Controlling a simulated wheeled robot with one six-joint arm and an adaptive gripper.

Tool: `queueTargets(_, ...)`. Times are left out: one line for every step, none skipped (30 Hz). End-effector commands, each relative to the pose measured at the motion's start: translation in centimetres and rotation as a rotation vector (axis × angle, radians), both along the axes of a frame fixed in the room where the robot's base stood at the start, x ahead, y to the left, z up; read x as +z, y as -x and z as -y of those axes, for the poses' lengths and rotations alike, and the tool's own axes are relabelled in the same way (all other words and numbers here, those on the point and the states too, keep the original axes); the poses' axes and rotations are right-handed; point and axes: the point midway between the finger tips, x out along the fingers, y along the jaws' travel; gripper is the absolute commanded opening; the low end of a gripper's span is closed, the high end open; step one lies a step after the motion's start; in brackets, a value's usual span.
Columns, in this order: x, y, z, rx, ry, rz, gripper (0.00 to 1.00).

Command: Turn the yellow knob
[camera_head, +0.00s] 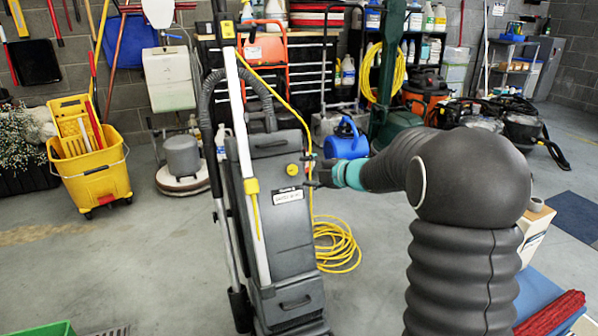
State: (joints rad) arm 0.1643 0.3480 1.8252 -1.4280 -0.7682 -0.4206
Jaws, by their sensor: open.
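The yellow knob (292,170) is a small round disc on the upper right front of a dark grey upright floor machine (285,225). A white label sits just below it. My gripper (309,170) is at the end of my dark ribbed arm, past a teal band, and points left at the machine. Its fingers are open and lie just right of the knob. The picture is too small to tell whether a fingertip touches the knob. The knob's face is visible and not covered by the fingers.
A yellow cord (338,248) lies coiled on the floor behind the machine. A yellow mop bucket (92,160) stands at left, near a floor polisher (183,160). A cardboard box (535,232) stands at right. Floor at left front is mostly clear.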

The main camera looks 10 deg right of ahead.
Motion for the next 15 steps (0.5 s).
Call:
queueTargets(0.4,0.7,0.7,-0.003,0.000,0.001,0.59)
queueTargets(0.6,1.2,1.0,-0.003,0.001,0.002,0.59)
queueTargets(0.8,1.7,1.3,-0.002,0.001,0.002,0.59)
queueTargets(0.9,2.0,1.6,-0.002,0.000,0.001,0.59)
queueTargets(1.1,2.3,1.8,-0.002,0.000,0.001,0.59)
queueTargets(1.2,2.7,2.1,-0.002,0.000,0.001,0.59)
queueTargets(1.3,2.9,2.3,-0.002,0.001,0.000,0.59)
queueTargets(1.4,3.2,2.5,-0.001,0.000,0.000,0.59)
queueTargets(1.5,3.4,2.7,-0.001,0.000,0.000,0.59)
queueTargets(1.6,3.6,2.7,0.000,0.000,0.000,0.59)
queueTargets(1.6,3.7,2.8,0.000,0.000,0.000,0.59)
queueTargets(1.6,3.8,2.9,0.000,0.000,0.000,0.59)
queueTargets(1.7,3.9,2.9,0.001,0.000,-0.001,0.59)
queueTargets(1.7,3.9,2.9,0.001,0.000,-0.001,0.59)
queueTargets(1.7,4.0,3.0,0.001,0.000,-0.001,0.59)
